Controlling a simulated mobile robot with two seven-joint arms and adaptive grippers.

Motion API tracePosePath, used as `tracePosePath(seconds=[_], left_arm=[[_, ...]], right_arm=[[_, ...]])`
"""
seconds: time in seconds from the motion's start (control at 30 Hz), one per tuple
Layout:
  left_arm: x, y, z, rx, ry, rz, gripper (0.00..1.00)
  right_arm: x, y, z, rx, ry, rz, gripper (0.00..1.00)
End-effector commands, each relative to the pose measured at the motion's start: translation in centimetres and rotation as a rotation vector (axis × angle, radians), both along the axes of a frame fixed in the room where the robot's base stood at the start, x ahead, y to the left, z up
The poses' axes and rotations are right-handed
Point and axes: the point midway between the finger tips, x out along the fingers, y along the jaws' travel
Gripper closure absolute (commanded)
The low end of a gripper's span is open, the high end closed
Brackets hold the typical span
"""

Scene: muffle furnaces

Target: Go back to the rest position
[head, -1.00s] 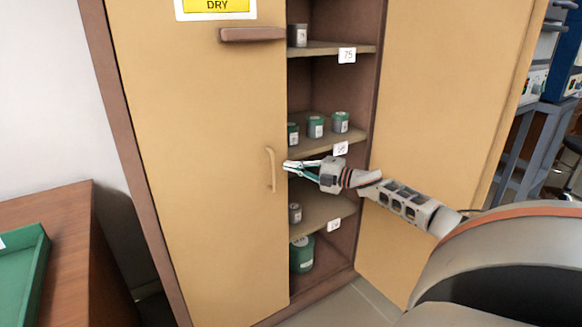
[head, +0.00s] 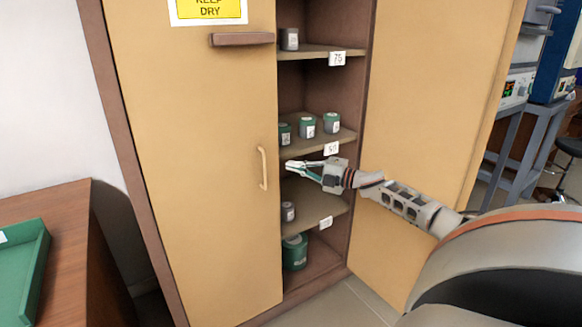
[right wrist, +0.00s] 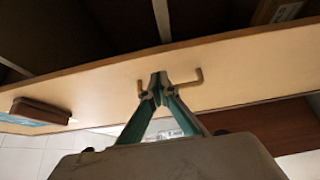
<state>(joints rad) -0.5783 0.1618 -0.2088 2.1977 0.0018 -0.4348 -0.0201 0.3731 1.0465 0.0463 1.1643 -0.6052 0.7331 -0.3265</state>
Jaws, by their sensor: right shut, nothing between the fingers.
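My right gripper (head: 291,165) is shut and empty in front of the open half of the cabinet, just right of the left door's handle (head: 263,168). In the head view its fingers point left and its arm comes in from the right. In the right wrist view the gripper (right wrist: 159,80) has its fingertips together, with the handle (right wrist: 198,78) showing behind them. I cannot tell exactly how far the tips are from the handle. My left gripper is out of view.
The cabinet's left door (head: 200,200) is shut and its right door (head: 420,120) stands open. Shelves hold several small jars and a larger green jar (head: 295,252). A wooden table (head: 70,250) with a green tray (head: 42,265) is at left. A grey bench frame (head: 515,140) is at right.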

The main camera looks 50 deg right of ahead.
Motion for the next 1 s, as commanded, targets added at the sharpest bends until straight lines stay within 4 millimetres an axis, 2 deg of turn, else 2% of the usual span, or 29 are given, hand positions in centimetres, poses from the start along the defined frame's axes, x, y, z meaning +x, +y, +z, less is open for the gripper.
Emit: tracePosePath(seconds=[0.07, 0.2, 0.33, 0.5, 0.83, 0.93, 1.0], left_arm=[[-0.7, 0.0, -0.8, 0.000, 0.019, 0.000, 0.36], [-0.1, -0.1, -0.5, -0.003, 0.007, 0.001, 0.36], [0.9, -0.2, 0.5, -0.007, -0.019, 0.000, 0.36], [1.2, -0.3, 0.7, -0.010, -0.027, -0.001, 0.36], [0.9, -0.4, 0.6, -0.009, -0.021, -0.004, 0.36], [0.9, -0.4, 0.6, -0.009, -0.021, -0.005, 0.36], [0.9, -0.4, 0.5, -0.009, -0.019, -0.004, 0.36]], right_arm=[[-1.0, -1.8, -0.7, -0.002, 0.011, -0.003, 1.00], [-2.5, -4.1, -0.9, -0.001, 0.012, -0.001, 1.00], [-3.5, -5.7, -0.9, -0.001, 0.011, 0.001, 1.00], [-4.2, -6.8, -0.7, 0.000, 0.008, 0.002, 1.00], [-4.3, -6.8, -0.9, 0.002, 0.010, 0.003, 1.00], [-4.0, -5.7, -3.0, 0.009, 0.031, -0.009, 1.00], [-3.8, -4.0, -5.9, 0.020, 0.060, -0.025, 1.00]])
